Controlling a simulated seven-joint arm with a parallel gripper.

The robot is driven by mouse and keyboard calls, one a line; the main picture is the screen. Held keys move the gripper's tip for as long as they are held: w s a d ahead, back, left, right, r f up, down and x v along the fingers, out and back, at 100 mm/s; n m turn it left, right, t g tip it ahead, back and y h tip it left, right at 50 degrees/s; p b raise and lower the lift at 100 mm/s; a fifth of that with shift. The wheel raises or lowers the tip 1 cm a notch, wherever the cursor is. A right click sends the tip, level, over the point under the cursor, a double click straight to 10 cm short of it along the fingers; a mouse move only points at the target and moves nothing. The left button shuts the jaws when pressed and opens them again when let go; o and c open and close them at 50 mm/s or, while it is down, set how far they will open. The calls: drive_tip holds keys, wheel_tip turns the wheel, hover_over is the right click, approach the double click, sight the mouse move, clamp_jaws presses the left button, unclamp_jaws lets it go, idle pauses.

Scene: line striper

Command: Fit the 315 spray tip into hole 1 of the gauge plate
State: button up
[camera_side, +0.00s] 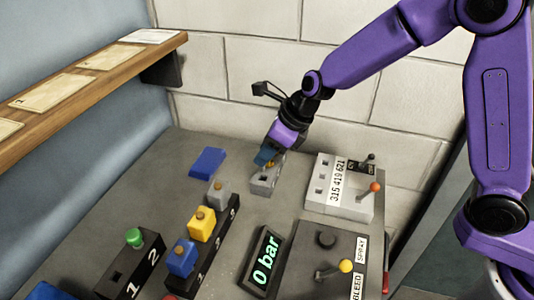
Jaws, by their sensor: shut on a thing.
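My gripper (270,160) points down at the back middle of the bench. It is shut at a grey block (263,182) with a small brass-coloured knob at its top. The fingers partly hide the block, and I cannot tell whether it touches the bench. No number is readable on it. A black block (126,268) marked 1 and 2 stands at front left. It has an open square hole and a green-knobbed piece.
A dark numbered rack (224,243) holds blue (182,260), yellow (202,226) and grey (218,193) blocks with brass knobs. A blue slab (207,162) lies behind it. A display (263,262) reads 0 bar. A yellow-knobbed lever (340,268) stands front right. A wooden shelf (100,80) overhangs the left.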

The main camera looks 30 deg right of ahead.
drive_tip(key=shift+r, duration=0.35)
drive_tip(key=s+d+r+n+g+y, duration=0.1)
drive_tip(key=s+d+r+n+g, duration=0.4)
drive_tip(key=s+d+n, duration=0.6)
drive_tip(key=shift+n+g, duration=0.4)
drive_tip(key=shift+n, duration=0.1)
drive_tip(key=shift+w+a+f, duration=0.2)
drive_tip(key=shift+w+f, duration=0.2)
drive_tip(key=shift+f, duration=0.75)
drive_tip(key=shift+w+a+f, duration=0.2)
drive_tip(key=shift+w+f, duration=0.2)
drive_tip(key=shift+f, duration=0.75)
drive_tip(key=shift+w+a+f, duration=0.2)
drive_tip(key=shift+w+f, duration=0.2)
drive_tip(key=shift+f, duration=0.75)
drive_tip(key=shift+f, duration=2.05)
drive_tip(key=o, duration=1.4)
drive_tip(key=shift+r, duration=0.1)
